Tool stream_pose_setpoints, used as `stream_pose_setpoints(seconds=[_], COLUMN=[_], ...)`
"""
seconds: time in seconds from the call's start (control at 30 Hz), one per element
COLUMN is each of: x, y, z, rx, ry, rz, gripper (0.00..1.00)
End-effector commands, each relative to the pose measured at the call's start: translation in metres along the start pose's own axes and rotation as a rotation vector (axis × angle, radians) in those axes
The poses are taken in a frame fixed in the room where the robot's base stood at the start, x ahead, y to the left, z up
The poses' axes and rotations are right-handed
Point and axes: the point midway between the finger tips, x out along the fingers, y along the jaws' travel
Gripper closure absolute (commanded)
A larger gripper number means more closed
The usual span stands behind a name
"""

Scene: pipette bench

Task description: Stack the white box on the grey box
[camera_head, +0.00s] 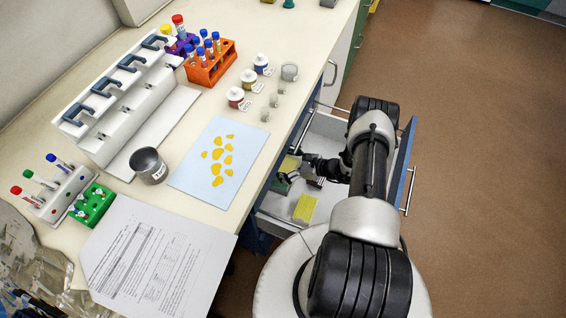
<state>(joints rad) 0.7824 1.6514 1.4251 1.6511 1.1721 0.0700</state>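My gripper (303,168) is small and dark in the head view. It is inside the open drawer (332,125), at the end of my arm, which reaches in from the right. Small items lie around its fingers, partly hidden by it, and I cannot tell whether the fingers are open or closed on one. A small yellow-topped block (305,208) lies on the drawer floor just below the gripper. A greenish item (289,164) is beside the fingers at the left. I cannot clearly make out the white box or the grey box; my arm covers part of the drawer.
The bench left of the drawer holds a pipette stand (125,90), an orange tube rack (210,68), small jars, a blue sheet with yellow pieces (190,178), a dark cup (148,168), a green rack (92,207) and papers (150,265). The floor at right is clear.

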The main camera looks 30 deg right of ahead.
Motion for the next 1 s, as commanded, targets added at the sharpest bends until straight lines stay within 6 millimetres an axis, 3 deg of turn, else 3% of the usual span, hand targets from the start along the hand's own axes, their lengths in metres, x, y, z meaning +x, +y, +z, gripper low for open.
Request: stream_pose_setpoints(seconds=[0.43,0.8,1.0], x=[-0.007,-0.082,-0.112], y=[0.0,-0.002,-0.001], z=[0.003,0.005,0.004], rx=[0.002,0.001,0.001], ry=[0.0,0.0,0.0], rz=[-0.002,-0.006,-0.002], gripper=[0.08,0.08,0.08])
